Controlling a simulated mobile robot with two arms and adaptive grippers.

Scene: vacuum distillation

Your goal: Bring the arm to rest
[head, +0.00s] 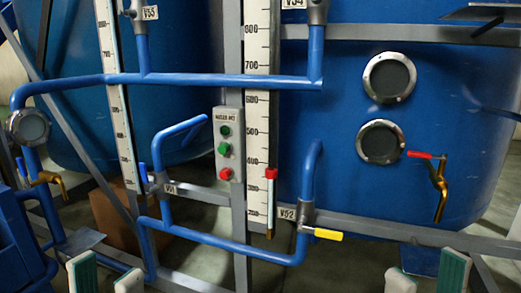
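My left gripper (106,274) shows at the bottom left edge of the head view. Its two pale green and white fingers stand apart with nothing between them. My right gripper (427,272) shows at the bottom right edge, its similar fingers also apart and empty. Both are low in front of the piping and appear to touch nothing. The rest of both grippers and most of both arms are cut off by the lower frame edge.
Blue pipes (230,241) run across the middle, with a yellow-handled valve (328,235) at V52 and a red-handled valve (420,155) at right. A button box (229,144) hangs centrally. A large blue tank (440,130) stands behind. Grey floor shows low at centre.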

